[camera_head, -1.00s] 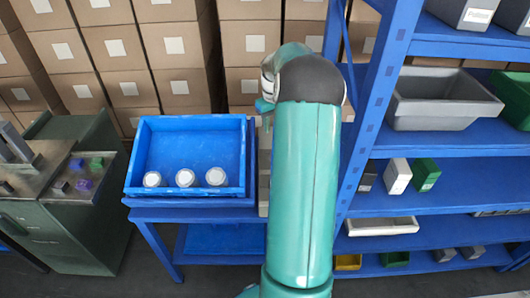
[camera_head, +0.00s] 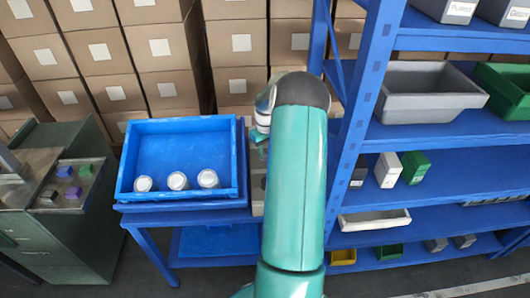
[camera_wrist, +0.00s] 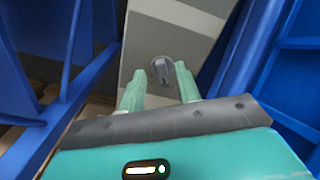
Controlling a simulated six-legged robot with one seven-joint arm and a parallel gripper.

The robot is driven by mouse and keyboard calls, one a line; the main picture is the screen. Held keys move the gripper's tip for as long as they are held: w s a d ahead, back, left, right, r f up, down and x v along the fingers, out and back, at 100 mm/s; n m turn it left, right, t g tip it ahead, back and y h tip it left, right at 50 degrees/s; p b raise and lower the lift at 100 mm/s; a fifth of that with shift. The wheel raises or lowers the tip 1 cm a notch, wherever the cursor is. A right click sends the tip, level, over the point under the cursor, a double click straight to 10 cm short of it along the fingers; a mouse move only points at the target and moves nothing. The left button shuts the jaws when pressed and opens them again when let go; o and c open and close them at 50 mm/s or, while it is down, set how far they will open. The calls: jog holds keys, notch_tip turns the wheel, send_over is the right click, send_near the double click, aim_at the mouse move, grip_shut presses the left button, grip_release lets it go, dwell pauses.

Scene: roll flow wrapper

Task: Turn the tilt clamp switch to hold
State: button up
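A round grey knob, the switch (camera_wrist: 161,69), sits on a light grey panel (camera_wrist: 150,38) in the wrist view. My gripper (camera_wrist: 158,82) is open, with its two green fingers apart. The knob shows just beyond and between the fingertips, and I cannot tell whether they touch it. Any label or position marks by the knob cannot be read. In the head view my arm hides the gripper and the knob; only a narrow strip of a grey unit (camera_head: 257,180) shows beside the arm.
A blue table with a blue tray (camera_head: 180,125) holding white round items stands left of my arm. A blue shelf rack (camera_head: 440,135) with bins stands close on the right. A green cabinet (camera_head: 50,245) is at far left; stacked cartons (camera_head: 160,55) fill the back.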

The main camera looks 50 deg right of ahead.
jog(key=shift+w+f, duration=0.1)
jog(key=shift+f, duration=0.55)
grip_shut()
